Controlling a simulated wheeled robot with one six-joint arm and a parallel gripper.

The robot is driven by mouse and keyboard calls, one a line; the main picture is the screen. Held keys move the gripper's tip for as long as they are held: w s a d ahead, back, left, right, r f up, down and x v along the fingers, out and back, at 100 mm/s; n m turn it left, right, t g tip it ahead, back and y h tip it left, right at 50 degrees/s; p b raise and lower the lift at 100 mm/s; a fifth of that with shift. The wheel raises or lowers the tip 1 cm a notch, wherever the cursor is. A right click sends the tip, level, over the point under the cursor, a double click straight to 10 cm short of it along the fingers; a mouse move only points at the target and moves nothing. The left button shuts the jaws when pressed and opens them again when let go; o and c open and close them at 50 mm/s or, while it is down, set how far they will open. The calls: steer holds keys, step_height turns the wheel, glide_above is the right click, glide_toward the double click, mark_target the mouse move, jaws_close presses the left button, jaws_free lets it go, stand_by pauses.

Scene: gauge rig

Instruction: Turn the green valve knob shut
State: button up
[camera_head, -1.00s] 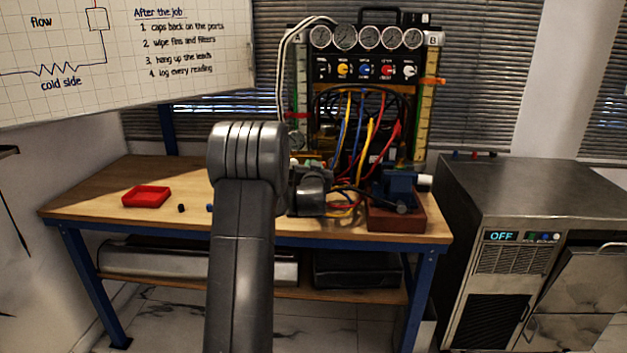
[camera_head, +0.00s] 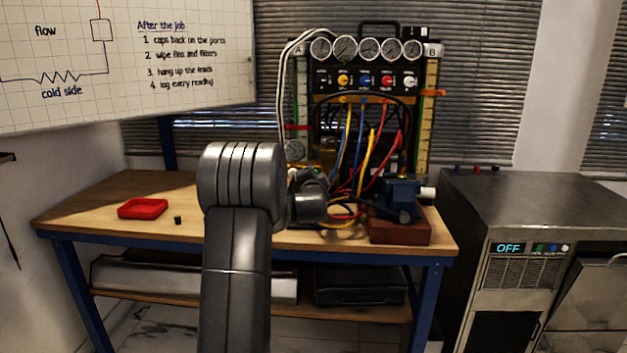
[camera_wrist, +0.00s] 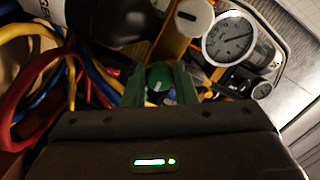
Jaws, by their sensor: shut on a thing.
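The green valve knob (camera_wrist: 159,77) shows between my gripper's fingers in the wrist view. It is round and dark green with a small pale mark. My gripper (camera_wrist: 160,84) has dark green fingers on both sides of the knob and is shut on it. How far the knob is turned cannot be told. In the head view the knob and the fingertips are hidden behind my arm, which reaches toward the gauge rig (camera_head: 370,50) at the back of the bench.
Red, blue and yellow hoses (camera_wrist: 60,75) crowd the left of the wrist view; a round gauge (camera_wrist: 229,39) is at right. A blue vise (camera_head: 402,194) stands on the bench's right. A red tray (camera_head: 143,208) and small black cap (camera_head: 178,220) lie on the clearer left.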

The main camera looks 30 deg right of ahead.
steer(key=shift+r+m, duration=0.1)
steer(key=shift+m, duration=0.4)
steer(key=o, duration=1)
steer(key=v, duration=1.3)
steer(key=shift+s+b, duration=0.35)
steer(key=shift+b, duration=0.05)
steer(key=shift+a, duration=0.15)
steer(key=x, duration=1.3)
steer(key=shift+w+p, duration=0.3)
steer(key=shift+w, duration=0.1)
steer(key=shift+s, duration=0.15)
